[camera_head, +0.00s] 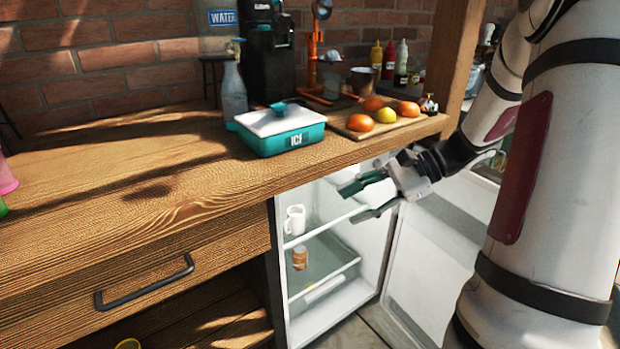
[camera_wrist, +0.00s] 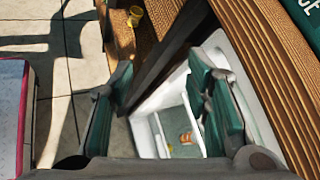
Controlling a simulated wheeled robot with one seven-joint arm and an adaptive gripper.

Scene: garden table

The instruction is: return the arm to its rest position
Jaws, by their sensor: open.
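My gripper (camera_head: 362,200) is in front of the open fridge (camera_head: 336,319), just below the table's front edge. Its green-padded fingers are spread apart with nothing between them. In the wrist view my gripper (camera_wrist: 165,105) also shows wide open, and the fridge interior lies beyond the fingers. My arm reaches in from the right side of the head view, bent down toward the fridge.
The wooden table (camera_head: 120,200) carries a teal ice box (camera_head: 282,140), a bottle (camera_head: 233,90) and a board with oranges (camera_head: 360,122). The fridge door (camera_head: 430,255) stands open beside my arm. A white mug (camera_head: 295,219) and an orange jar (camera_head: 299,257) are inside the fridge.

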